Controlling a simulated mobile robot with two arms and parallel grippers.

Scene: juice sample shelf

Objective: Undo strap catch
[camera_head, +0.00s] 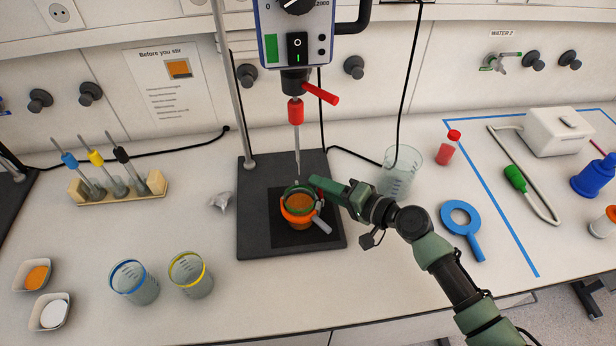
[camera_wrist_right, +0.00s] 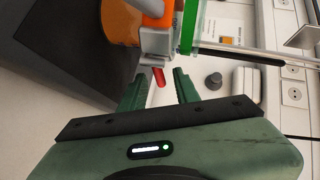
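A beaker with a green rim (camera_head: 298,187) stands on the dark stirrer base (camera_head: 254,225). An orange strap (camera_head: 284,212) goes around it. A grey lever (camera_head: 322,226) sticks out at the strap's front right. In the right wrist view the orange strap (camera_wrist_right: 118,22) and a grey catch (camera_wrist_right: 155,42) are just beyond my fingertips. A small red piece (camera_wrist_right: 158,77) shows between the fingers; I cannot tell what it belongs to. My right gripper (camera_head: 318,185), also in the right wrist view (camera_wrist_right: 156,78), is open and empty beside the beaker's right side. My left gripper is not in view.
The stirrer shaft (camera_head: 297,140) hangs right above the beaker, with a red lever (camera_head: 321,94) higher up. A large clear beaker (camera_head: 400,172) stands behind my right arm. Two beakers, blue-rimmed (camera_head: 133,285) and yellow-rimmed (camera_head: 190,277), stand front left. The front middle bench is clear.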

